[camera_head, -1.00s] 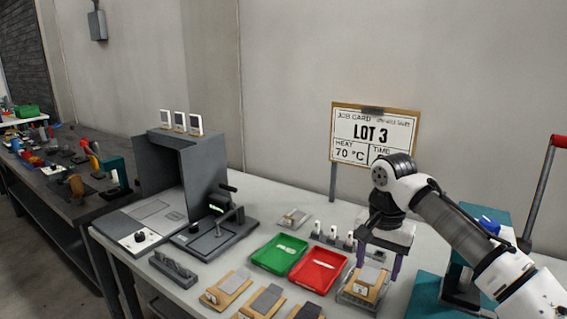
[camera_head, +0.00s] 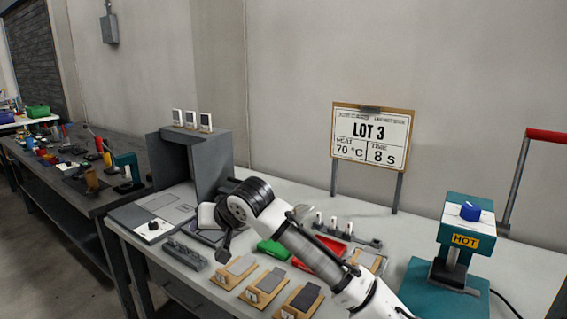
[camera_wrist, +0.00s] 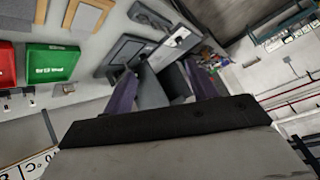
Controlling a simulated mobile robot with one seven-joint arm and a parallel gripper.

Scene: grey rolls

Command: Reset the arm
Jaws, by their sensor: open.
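My gripper (camera_wrist: 162,88) is open and empty in the wrist view, its two purple fingers spread apart. The grey box-like station and bench lie beyond them. In the head view, my white and black arm reaches from the lower right up to the left over the bench. Its wrist end is in front of the station and partly covers the green tray (camera_head: 272,250) and the red tray (camera_head: 312,254). The fingers are not clearly visible in the head view.
The grey station (camera_head: 190,155) stands behind my wrist. Wooden blocks with grey pads (camera_head: 233,271) lie along the front edge. A teal press labelled HOT (camera_head: 466,240) stands at the right. A LOT 3 job card (camera_head: 371,137) stands at the back.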

